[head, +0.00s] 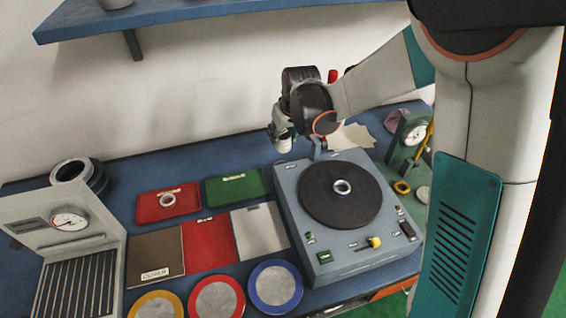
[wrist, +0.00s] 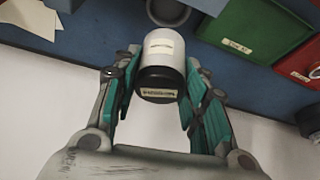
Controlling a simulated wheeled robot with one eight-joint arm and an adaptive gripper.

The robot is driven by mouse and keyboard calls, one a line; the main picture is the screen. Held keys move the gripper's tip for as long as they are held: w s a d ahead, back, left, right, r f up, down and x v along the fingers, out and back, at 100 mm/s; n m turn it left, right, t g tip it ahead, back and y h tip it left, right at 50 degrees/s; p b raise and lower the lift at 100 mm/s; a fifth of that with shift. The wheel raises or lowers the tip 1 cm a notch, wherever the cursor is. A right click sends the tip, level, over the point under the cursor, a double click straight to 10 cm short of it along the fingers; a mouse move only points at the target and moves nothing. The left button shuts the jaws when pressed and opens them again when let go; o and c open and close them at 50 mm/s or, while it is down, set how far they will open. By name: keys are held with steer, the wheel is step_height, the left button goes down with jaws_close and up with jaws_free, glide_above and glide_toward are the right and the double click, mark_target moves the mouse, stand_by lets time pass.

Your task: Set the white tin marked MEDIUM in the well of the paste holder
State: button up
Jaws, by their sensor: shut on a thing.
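My gripper (head: 281,128) is shut on a white tin (wrist: 165,45) with a black end. In the wrist view the tin sits between the teal finger pads of my gripper (wrist: 160,98). Small labels show on its white side and black end, but the print is too small to read. The tin is held above the blue bench, near its back edge. A round, pale, cup-like thing (wrist: 168,10) stands on the bench beyond the tin, cut by the frame edge. I cannot tell whether it is the paste holder. In the head view my gripper hides much of this spot.
A grey turntable device (head: 345,258) stands right of and nearer than my gripper. Green (head: 237,187) and red (head: 168,202) trays lie to the left. A gauge box (head: 70,240) stands at far left. A blue shelf (head: 190,14) hangs on the wall above.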

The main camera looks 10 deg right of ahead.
step_height(320, 180, down, 10)
steer(key=b, duration=0.3)
steer(key=shift+f, duration=0.2)
steer(key=shift+f, duration=0.2)
steer(key=o, duration=1.3)
steer(key=shift+r, duration=0.1)
